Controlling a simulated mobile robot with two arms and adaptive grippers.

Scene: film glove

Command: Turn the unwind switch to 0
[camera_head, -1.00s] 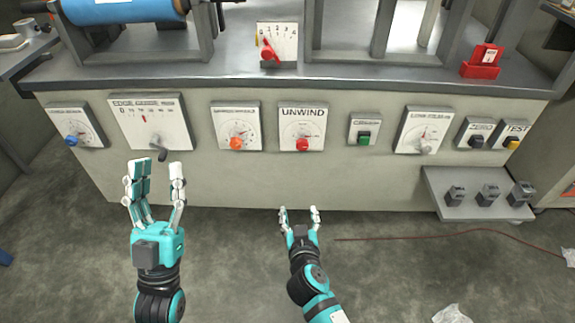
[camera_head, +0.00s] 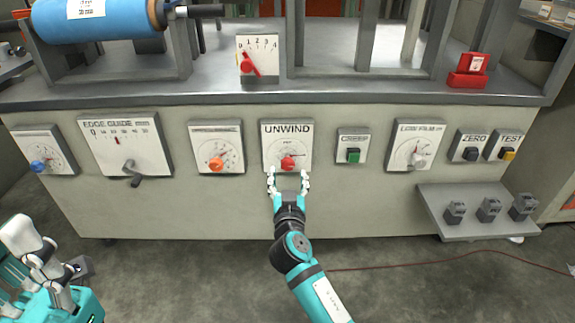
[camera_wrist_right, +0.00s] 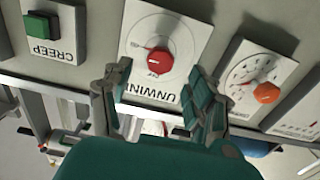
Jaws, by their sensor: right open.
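The unwind switch is a red knob (camera_head: 288,163) on a white square plate (camera_head: 271,138) marked UNWIND, on the front of the grey cabinet. In the right wrist view the red knob (camera_wrist_right: 153,62) shows just beyond the fingers, its plate upside down. My right gripper (camera_head: 288,183) is open and empty, just below the knob, with its fingers pointing up at it. In the right wrist view its fingers (camera_wrist_right: 158,95) are spread apart, with no clear contact with the knob. My left gripper (camera_head: 40,265) is at the lower left, partly cut off, away from the panel; its opening is unclear.
An orange knob (camera_head: 216,164) sits left of the unwind plate and a green button (camera_head: 353,156) right of it. The edge guide plate (camera_head: 98,150) has a protruding crank. A small shelf (camera_head: 433,205) juts out at lower right. A scale with a red pointer (camera_head: 247,65) stands above.

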